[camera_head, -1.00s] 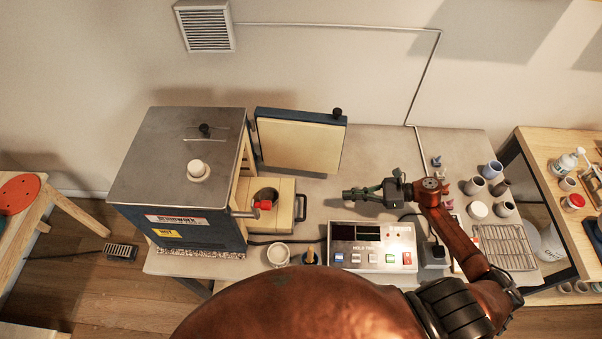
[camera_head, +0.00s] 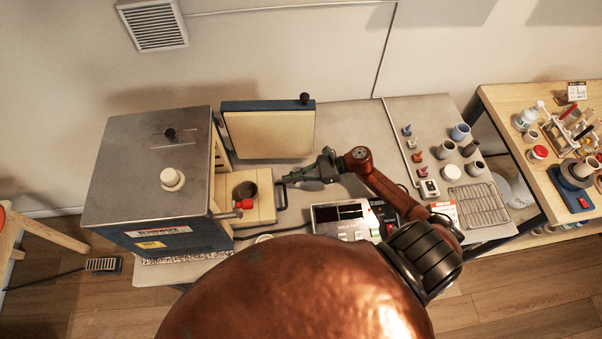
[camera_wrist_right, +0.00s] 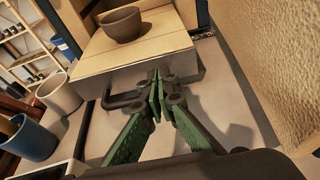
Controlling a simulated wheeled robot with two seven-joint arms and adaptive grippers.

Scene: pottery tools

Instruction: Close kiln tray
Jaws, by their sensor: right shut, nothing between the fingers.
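The kiln tray (camera_head: 263,213) is a pale block sticking out of the right side of the kiln (camera_head: 150,165). A dark cup (camera_head: 246,190) stands on it. The tray's black handle (camera_head: 281,196) is on its outer face. My right gripper (camera_head: 288,179) is shut and empty, just right of the tray front, close to the handle. In the right wrist view, the shut fingertips (camera_wrist_right: 159,97) point at the tray front (camera_wrist_right: 135,68), overlapping the handle (camera_wrist_right: 122,101); whether they touch is unclear. The cup also shows there (camera_wrist_right: 122,25). My left gripper is not in view.
The kiln door (camera_head: 268,135) stands open behind the tray. A control box (camera_head: 345,218) sits in front of my right forearm. Several cups (camera_head: 460,132) and a wire rack (camera_head: 480,204) are on the right. The table between the door and cups is clear.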

